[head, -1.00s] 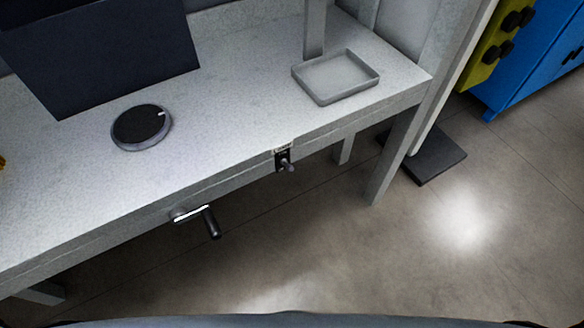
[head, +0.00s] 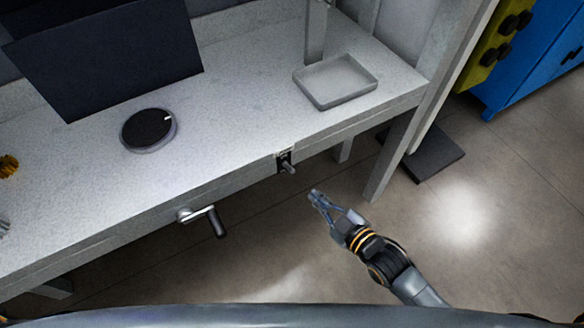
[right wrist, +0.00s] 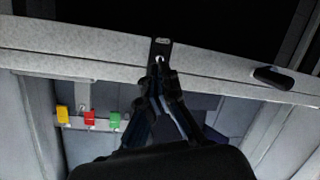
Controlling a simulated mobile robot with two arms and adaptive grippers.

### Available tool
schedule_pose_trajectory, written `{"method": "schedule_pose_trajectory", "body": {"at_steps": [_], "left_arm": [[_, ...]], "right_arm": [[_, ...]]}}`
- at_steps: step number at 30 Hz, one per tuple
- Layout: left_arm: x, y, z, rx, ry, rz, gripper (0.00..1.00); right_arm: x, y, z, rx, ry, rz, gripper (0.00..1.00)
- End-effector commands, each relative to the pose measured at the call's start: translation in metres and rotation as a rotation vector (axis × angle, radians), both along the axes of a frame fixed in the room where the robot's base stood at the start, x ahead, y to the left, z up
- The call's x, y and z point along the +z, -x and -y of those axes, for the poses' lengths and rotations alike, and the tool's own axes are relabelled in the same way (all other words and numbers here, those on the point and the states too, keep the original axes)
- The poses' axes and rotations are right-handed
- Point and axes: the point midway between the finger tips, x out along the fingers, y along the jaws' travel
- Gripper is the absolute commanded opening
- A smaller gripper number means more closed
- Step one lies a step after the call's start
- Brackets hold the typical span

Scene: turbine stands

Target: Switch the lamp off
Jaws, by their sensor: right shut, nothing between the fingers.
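A small toggle switch (head: 286,162) with a dark plate and a pale label sits on the front edge of the grey bench. Its lever sticks out toward me. It also shows in the right wrist view, where the switch plate (right wrist: 161,48) is just beyond the fingertips. My right gripper (head: 315,196) is shut and empty, in front of the bench and lower right of the switch, apart from it in the head view. It also shows in the right wrist view (right wrist: 160,80). No lamp can be made out. My left gripper is out of view.
The bench carries a round dark dial (head: 148,129), a dark panel (head: 108,55) and a shallow grey tray (head: 337,82). A crank handle (head: 207,217) juts from the front edge left of the switch. The floor in front is clear.

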Motion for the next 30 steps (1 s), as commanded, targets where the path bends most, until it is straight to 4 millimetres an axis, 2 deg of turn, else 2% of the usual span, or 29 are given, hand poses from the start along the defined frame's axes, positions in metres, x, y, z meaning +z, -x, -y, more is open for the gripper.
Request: {"method": "schedule_pose_trajectory", "body": {"at_steps": [1, 3, 8, 22, 26, 30], "left_arm": [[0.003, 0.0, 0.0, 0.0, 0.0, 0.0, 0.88], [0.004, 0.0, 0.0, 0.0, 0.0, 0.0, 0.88], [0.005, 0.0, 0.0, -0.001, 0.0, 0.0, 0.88], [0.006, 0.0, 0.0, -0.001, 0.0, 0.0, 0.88], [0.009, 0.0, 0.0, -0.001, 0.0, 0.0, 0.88], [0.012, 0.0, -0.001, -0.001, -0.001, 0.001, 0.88]], "right_arm": [[0.023, 0.003, -0.008, 0.028, -0.011, 0.038, 0.0], [0.045, 0.008, -0.017, 0.056, -0.026, 0.076, 0.0], [0.07, 0.014, -0.027, 0.09, -0.043, 0.122, 0.0], [0.072, 0.01, -0.032, 0.091, -0.047, 0.128, 0.0], [0.071, -0.004, -0.043, 0.091, -0.047, 0.13, 0.0], [0.068, -0.026, -0.062, 0.091, -0.048, 0.129, 0.0]]}}
